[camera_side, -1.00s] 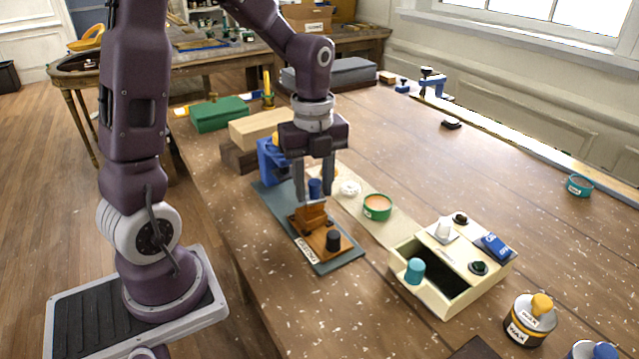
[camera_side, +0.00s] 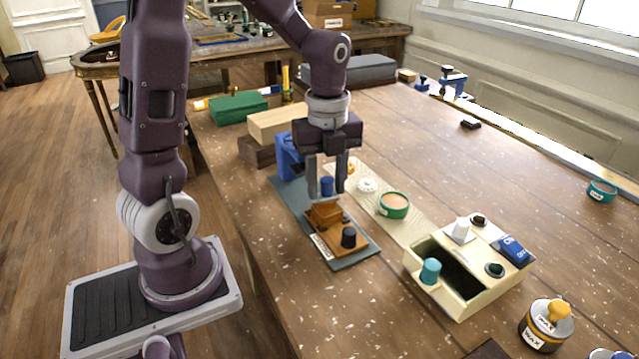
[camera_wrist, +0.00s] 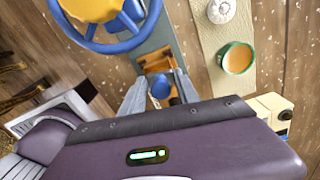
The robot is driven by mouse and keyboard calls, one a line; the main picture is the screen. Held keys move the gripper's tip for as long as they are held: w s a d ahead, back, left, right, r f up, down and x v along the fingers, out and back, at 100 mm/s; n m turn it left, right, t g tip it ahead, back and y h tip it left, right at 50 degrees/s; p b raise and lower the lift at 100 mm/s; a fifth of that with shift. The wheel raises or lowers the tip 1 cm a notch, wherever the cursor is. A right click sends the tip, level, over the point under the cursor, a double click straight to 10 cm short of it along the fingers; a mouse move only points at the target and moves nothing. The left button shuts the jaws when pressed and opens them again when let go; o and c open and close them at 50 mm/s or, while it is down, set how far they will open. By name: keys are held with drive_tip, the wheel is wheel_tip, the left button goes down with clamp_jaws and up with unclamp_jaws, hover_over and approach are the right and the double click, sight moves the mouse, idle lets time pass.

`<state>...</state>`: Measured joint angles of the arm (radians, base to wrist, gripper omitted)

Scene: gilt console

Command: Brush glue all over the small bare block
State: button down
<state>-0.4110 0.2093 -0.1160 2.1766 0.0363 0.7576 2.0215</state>
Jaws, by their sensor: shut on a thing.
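My gripper (camera_side: 327,190) points down over the grey-green mat (camera_side: 284,192), shut on an upright blue handle (camera_side: 327,186). The wrist view also shows this handle (camera_wrist: 161,90) between the fingertips. Directly beneath is an orange-brown wooden block (camera_side: 325,213); I cannot tell whether the handle's lower end touches or joins it. The block sits by an orange-brown wooden base (camera_side: 332,236) with a black knob (camera_side: 348,237) and a white label. A green tub (camera_side: 394,206) with peach-coloured contents stands to the right; it also shows in the wrist view (camera_wrist: 236,58). I cannot identify glue or a bare block for certain.
A blue stand (camera_side: 289,160) is close behind my gripper; a blue ring with yellow inside fills the wrist view's upper left. A cream box (camera_side: 462,302) with a teal knob (camera_side: 430,270) stands front right. A wax tin (camera_side: 545,330) is farther right. The right tabletop is mostly clear.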

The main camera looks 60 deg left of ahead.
drive_tip(key=shift+w, duration=1.15)
drive_tip(key=shift+s, duration=2.35)
drive_tip(key=shift+r, duration=0.1)
wheel_tip(320, 180, up, 8)
drive_tip(key=shift+f, duration=0.2)
